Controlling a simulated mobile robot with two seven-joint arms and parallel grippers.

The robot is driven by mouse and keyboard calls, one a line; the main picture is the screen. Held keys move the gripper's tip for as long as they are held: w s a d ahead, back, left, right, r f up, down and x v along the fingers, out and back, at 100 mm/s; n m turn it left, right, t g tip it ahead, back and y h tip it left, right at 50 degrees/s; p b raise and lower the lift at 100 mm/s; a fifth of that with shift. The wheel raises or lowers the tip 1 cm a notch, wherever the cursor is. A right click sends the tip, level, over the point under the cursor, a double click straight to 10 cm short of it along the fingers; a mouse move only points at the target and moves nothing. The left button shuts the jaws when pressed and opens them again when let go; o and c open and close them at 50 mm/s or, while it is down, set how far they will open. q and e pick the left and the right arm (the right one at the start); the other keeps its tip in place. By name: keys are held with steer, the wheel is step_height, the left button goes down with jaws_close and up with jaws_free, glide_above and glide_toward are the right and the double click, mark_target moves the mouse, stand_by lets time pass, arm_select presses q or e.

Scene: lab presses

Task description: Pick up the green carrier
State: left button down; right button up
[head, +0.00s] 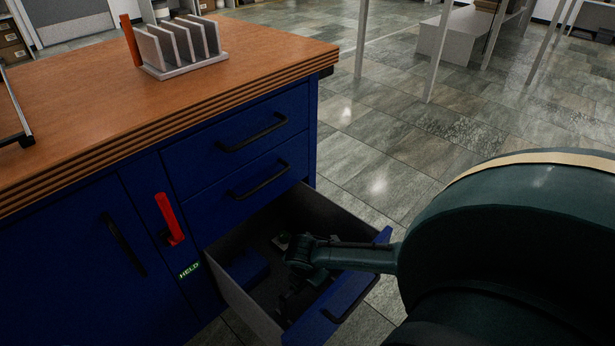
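My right arm comes in from the right over the drawer front. My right gripper (290,288) points down into the drawer. Its fingers are dark against the shadowed inside, so I cannot tell whether they are open or hold anything. My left gripper is not in view.
A blue block (247,268) lies in the drawer's left part. The blue cabinet (75,265) has two shut drawers above, a red lever (170,220) and a small display (189,270) reading "HELD". A slotted rack (185,68) stands on the wooden top.

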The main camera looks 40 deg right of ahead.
steer(key=shift+w+d+f, duration=0.1)
steer(key=shift+f, duration=0.4)
steer(key=shift+r, duration=0.15)
jaws_close()
